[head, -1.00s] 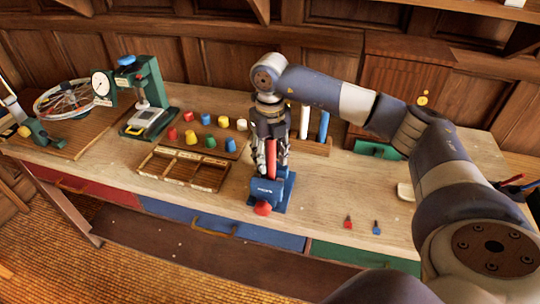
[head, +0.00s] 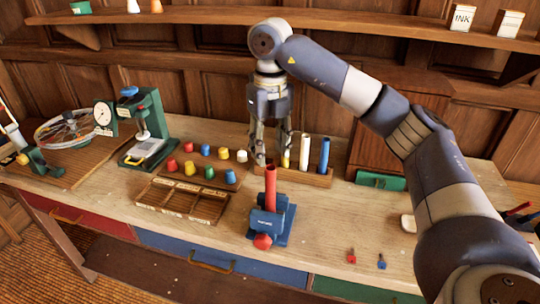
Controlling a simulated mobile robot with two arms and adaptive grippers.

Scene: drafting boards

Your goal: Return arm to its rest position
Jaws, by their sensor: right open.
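My right arm reaches in from the right side of the head view. Its gripper (head: 271,150) hangs pointing down, open and empty, in front of the back wall panels. It is above and behind a blue vise-like holder (head: 269,222). A red tube (head: 270,188) stands upright in that holder, apart from the gripper's fingers. My left gripper is not in view.
A wooden rack (head: 312,178) with yellow, white and blue tubes stands just right of the gripper. Several coloured caps (head: 205,150) and a compartment tray (head: 183,199) lie left. A green press (head: 150,125) stands further left. Shelves run above.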

